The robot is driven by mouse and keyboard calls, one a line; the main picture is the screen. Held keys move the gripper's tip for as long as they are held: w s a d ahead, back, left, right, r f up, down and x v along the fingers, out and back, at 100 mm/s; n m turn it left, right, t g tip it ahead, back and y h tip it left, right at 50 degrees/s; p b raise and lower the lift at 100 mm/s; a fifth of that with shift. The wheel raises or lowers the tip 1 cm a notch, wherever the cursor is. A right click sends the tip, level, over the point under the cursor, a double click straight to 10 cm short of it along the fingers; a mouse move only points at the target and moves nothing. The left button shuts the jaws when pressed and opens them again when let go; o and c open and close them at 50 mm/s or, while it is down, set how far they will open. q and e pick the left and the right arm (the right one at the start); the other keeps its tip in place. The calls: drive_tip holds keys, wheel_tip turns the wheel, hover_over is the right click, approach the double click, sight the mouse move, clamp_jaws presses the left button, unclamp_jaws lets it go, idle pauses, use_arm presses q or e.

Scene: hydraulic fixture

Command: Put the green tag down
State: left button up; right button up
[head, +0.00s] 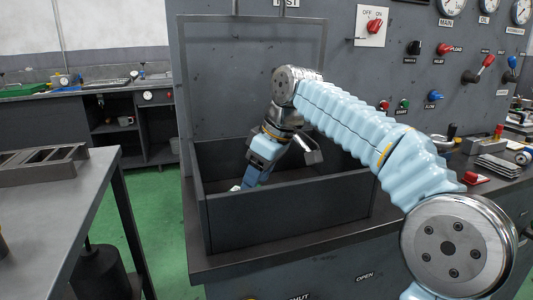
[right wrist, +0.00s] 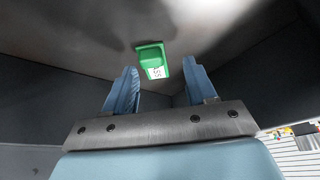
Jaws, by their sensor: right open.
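The green tag (right wrist: 150,57), with a white marked label at one end, lies on the grey floor of the open box in the right wrist view. My right gripper (right wrist: 160,72) is open. Its two blue fingers stand on either side of the tag's label end in the picture, with clear gaps and no contact. In the head view my right gripper (head: 247,180) reaches down inside the grey box (head: 290,212), and the tag is mostly or wholly hidden there. My left gripper is not in view.
The box has a raised lid panel (head: 228,75) behind it and walls around my gripper. A control panel with switches and gauges (head: 440,50) stands at the right. A table with a slotted rack (head: 45,165) is at the left.

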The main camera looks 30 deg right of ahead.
drive_tip(key=p+v, duration=0.1)
drive_tip(key=v, duration=0.9)
drive_tip(key=shift+s, duration=0.1)
